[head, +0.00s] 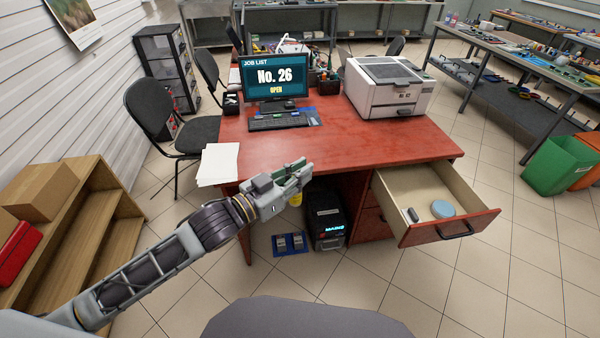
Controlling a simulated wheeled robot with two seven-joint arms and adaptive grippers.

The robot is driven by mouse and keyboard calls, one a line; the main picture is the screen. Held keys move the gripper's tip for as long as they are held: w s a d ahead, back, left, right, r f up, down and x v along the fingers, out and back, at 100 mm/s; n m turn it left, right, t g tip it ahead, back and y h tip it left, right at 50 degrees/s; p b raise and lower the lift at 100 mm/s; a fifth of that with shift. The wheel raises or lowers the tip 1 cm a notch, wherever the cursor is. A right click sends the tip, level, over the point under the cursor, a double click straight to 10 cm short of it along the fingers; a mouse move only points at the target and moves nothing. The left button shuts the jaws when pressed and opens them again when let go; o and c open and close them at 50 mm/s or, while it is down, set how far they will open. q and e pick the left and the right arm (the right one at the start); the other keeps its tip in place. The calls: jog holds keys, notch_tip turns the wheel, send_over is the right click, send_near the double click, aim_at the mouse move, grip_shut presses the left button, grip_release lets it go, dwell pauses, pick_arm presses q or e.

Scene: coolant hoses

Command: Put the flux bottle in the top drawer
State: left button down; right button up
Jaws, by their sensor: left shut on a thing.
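My left gripper (303,174) is in front of the desk's front edge, left of the drawer. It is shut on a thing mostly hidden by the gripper. A small yellow part (296,199) shows just under the jaws, and I take it for the flux bottle. The top drawer (445,233) of the red desk is pulled out at the right. Inside it lie a round blue-grey tin (443,209) and a small dark item (413,215). My right gripper is not in view.
The red desk (330,150) carries a monitor (275,77), a keyboard (279,122), papers (218,163) and a white printer (390,87). A dark machine (326,218) stands under it. A wooden shelf unit (85,230) is at left. The drawer has free room inside.

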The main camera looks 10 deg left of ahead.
pick_arm(q)
jog(key=shift+w+d+f, duration=0.1)
jog(key=shift+d, duration=0.05)
jog(key=shift+w+d+f+m+g+h, duration=0.65)
jog(key=shift+f+m+g+h, duration=0.05)
jog(key=shift+f+g+h, duration=0.1)
jog(key=shift+w+d+f+m+g+h, duration=0.6)
jog(key=shift+d+f+m+g+h, duration=0.1)
jog(key=shift+f+g, duration=0.1)
jog(key=shift+w+d+f+m+g, duration=0.2)
jog(key=shift+w+f+m+g, duration=0.2)
jog(key=shift+w+f, duration=0.1)
jog(key=shift+d+h, duration=0.1)
jog(key=shift+h, duration=0.2)
jog(key=shift+w+d+f+g, duration=0.2)
jog(key=shift+d+f+g, duration=0.1)
jog(key=shift+g, duration=0.1)
